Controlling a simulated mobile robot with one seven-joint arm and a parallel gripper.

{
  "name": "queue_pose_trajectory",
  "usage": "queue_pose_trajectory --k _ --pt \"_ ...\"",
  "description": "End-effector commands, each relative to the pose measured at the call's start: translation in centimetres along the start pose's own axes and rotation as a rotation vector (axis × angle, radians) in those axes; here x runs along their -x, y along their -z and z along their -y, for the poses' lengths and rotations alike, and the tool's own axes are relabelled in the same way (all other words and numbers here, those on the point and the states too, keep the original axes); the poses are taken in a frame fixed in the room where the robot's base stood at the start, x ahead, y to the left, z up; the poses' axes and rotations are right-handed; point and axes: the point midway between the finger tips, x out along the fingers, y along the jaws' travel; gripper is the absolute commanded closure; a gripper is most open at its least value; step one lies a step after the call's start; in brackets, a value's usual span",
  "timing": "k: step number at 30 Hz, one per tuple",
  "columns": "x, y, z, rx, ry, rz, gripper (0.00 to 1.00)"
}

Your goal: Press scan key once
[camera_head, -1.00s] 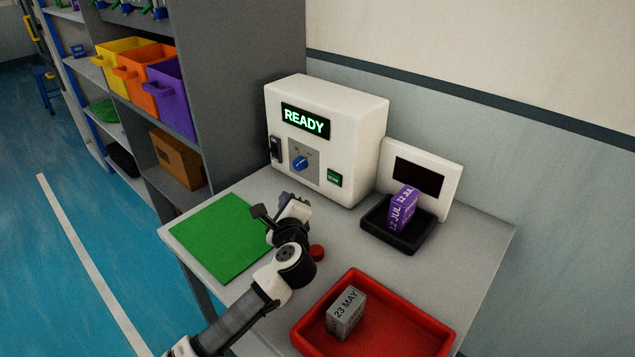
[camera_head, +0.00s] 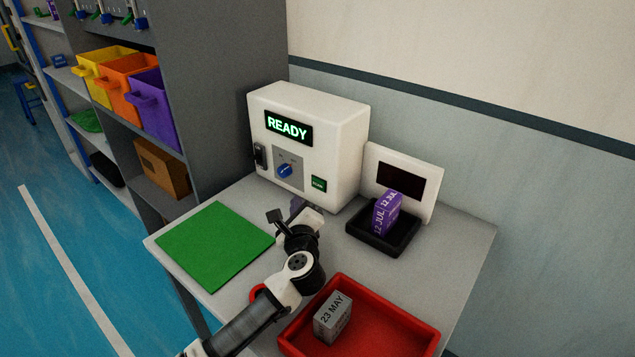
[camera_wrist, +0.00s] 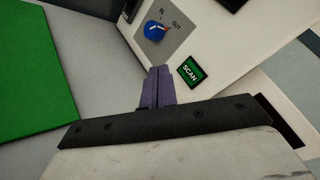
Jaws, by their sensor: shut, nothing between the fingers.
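The green scan key (camera_head: 319,184) is on the lower right of the white machine's (camera_head: 345,130) front face. My gripper (camera_head: 297,204) is in front of the machine, below and left of the key. In the wrist view my gripper (camera_wrist: 159,72) has its purple fingers together with nothing between them. They appear apart from the key. The machine's display (camera_head: 288,129) reads READY in green.
A blue knob (camera_head: 285,171) sits left of the key. A black tray (camera_head: 406,239) holds a purple 12 JUL box (camera_head: 386,213) beside a dark-screened panel (camera_head: 421,178). A red tray (camera_head: 394,322) holds a grey 23 MAY box (camera_head: 333,318). A green mat (camera_head: 216,245) lies left.

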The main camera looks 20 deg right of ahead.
Motion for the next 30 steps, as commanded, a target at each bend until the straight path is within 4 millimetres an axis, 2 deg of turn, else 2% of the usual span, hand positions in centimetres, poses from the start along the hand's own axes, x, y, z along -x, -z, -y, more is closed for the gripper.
queue_pose_trajectory --k 4,12,30 --pt "-1.5 1.1 1.3 0.000 0.001 -0.002 1.00" --pt "-3.4 2.4 2.5 0.000 0.001 0.001 1.00" --pt "-3.8 2.6 2.7 0.001 0.000 0.002 1.00"
